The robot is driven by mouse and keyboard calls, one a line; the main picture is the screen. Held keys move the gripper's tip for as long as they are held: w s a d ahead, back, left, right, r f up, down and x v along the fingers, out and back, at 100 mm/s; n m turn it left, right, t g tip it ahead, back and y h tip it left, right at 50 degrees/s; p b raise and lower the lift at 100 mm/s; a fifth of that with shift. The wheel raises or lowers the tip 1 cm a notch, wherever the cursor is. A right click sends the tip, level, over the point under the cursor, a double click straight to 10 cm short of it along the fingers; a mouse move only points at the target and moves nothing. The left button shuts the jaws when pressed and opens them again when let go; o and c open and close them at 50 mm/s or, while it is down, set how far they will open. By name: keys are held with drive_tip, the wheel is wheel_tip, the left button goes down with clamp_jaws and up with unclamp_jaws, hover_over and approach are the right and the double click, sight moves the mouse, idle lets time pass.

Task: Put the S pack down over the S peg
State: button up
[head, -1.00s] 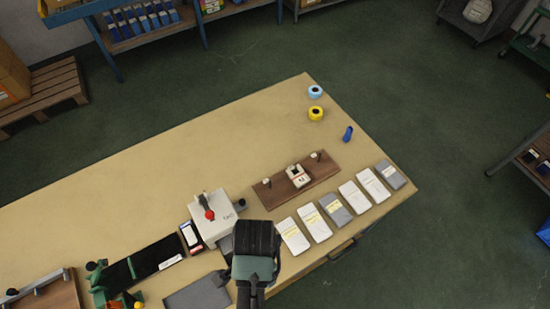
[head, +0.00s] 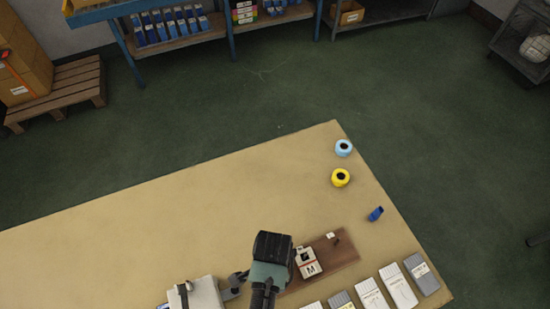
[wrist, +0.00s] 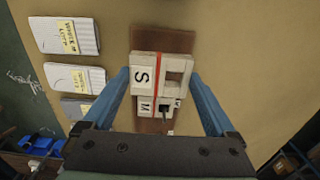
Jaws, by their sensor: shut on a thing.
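The S pack (wrist: 143,80) is a whitish block with a red stripe, a black S label and an opening on one side. My gripper (wrist: 160,76) is shut on it, one blue finger on each side. In the head view my gripper (head: 272,250) is over the left end of the brown peg board (head: 345,257) and hides the S pack. The M pack (head: 307,263) sits on the board's middle; in the wrist view it (wrist: 147,107) is right beside the S pack. The S peg is hidden. I cannot tell whether the S pack is around it.
Several white and grey sock packets (head: 398,287) lie along the table's front edge. A pale machine (head: 195,295) stands left of my gripper. A yellow roll (head: 340,178), a blue roll (head: 343,148) and a small blue object (head: 376,214) stand to the right. The table's back is clear.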

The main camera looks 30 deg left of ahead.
drive_tip(key=shift+s+f, duration=0.1)
drive_tip(key=shift+f, duration=2.85)
drive_tip(key=shift+f, duration=0.15)
drive_tip(key=o, duration=1)
wheel_tip(320, 180, up, 12)
drive_tip(key=shift+r, duration=0.2)
